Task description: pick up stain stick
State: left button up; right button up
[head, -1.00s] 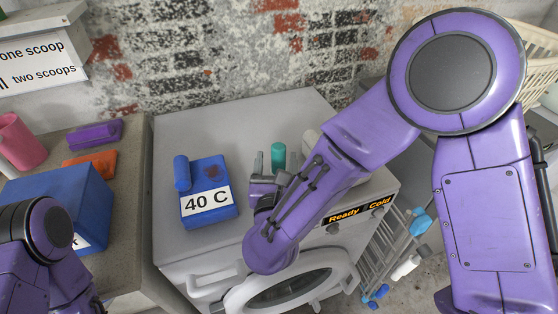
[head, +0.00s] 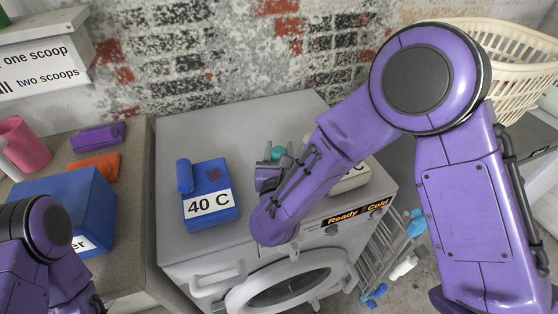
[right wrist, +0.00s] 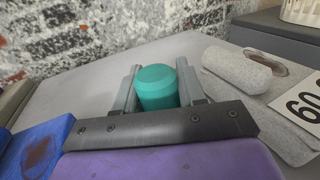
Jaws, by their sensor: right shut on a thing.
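The stain stick appears to be the teal cylinder; it shows in the head view (head: 279,153) and upright in the right wrist view (right wrist: 157,88). It is over the top of the washing machine, and its lower part is hidden by my gripper. My right gripper (right wrist: 158,90) is shut on it, with one grey finger on each side. In the head view the right gripper (head: 275,156) is partly hidden by its own wrist. My left arm shows at the lower left, but its fingers are out of the picture.
On the washing machine (head: 220,130), a blue block labelled 40 C (head: 208,182) lies left of the gripper and a pale grey one (head: 352,178) lies right. A blue box (head: 85,195), orange and purple items and a pink mug (head: 27,150) occupy the left counter.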

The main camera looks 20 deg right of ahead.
jog(key=s+a+r+p, duration=0.1)
jog(key=s+r+p, duration=0.5)
jog(key=r, duration=0.4)
jog(key=s+a+r+p, duration=0.2)
jog(key=s+r+p, duration=0.1)
jog(key=s+p, duration=0.3)
jog(key=shift+s, duration=0.85)
jog(key=shift+f, duration=0.1)
